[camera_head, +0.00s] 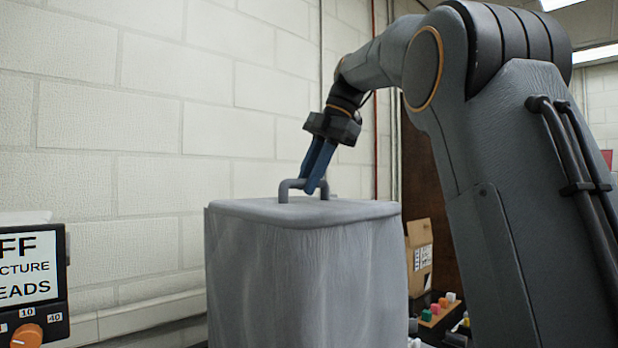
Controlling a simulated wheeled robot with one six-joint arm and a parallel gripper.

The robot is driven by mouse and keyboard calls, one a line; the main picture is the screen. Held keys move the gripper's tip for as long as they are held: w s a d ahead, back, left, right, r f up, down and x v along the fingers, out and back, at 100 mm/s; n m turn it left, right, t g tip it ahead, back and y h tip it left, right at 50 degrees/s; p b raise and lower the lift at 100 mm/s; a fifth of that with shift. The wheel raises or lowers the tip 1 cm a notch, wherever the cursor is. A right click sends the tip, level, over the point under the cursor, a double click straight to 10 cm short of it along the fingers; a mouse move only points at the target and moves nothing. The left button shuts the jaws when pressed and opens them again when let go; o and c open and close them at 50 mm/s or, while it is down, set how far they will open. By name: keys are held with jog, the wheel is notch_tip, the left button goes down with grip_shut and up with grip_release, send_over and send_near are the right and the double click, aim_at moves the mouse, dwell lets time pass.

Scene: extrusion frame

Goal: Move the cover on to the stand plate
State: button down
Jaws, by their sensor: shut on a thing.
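The cover (305,265) is a large grey box-shaped hood with a flat top and an arched handle (290,184) on it. It stands in the middle of the view, and its lower edge is cut off by the frame. My gripper (316,188) comes down from the upper right, and its blue fingers are shut on the handle. The cover looks upright. I cannot tell whether it rests on something or hangs in the air. I cannot make out the stand plate in this view.
A device with a sign and an orange knob (26,335) stands at the lower left. A cardboard box (419,258) and a board with coloured blocks (437,311) are behind the cover at right. A pale block wall (150,120) runs behind. My arm fills the right side.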

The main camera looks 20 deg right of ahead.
dwell(0.3)
jog(key=c, duration=1.6)
grip_release()
jog(key=v, duration=0.7)
jog(key=shift+s+d+r, duration=0.1)
jog(key=shift+d+r, duration=0.1)
jog(key=shift+r, duration=0.15)
